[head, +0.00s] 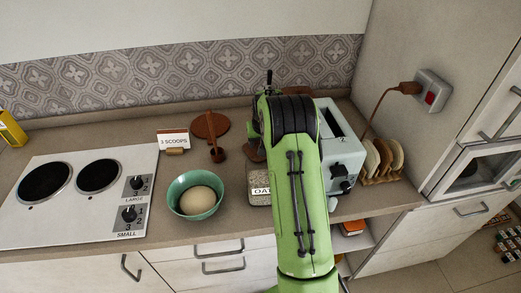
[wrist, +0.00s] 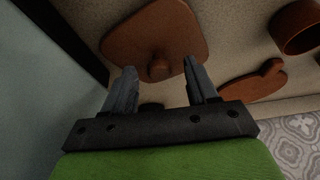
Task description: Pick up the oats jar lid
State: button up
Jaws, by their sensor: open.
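The oats jar lid is a brown, rounded-square wooden lid with a round knob. In the wrist view the lid (wrist: 140,32) lies on the counter, knob towards me. My gripper (wrist: 160,84) is open and empty above it, with one finger either side of the knob's line; the gap in height is hard to judge. In the head view only the lid's left edge (head: 254,154) shows beside my green arm, and my gripper is largely hidden behind it. The oats jar (head: 259,189), labelled "OAT", stands nearer the counter's front, partly covered by my arm.
A pale blue toaster (head: 341,150) stands close right of the lid. A brown scoop (head: 218,155) and a round brown board (head: 203,124) lie to the left. A green bowl with dough (head: 182,206), a "3 SCOOPS" card (head: 173,138) and a hob (head: 75,212) are farther left.

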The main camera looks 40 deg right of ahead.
grip_shut()
jog(key=shift+r, duration=0.1)
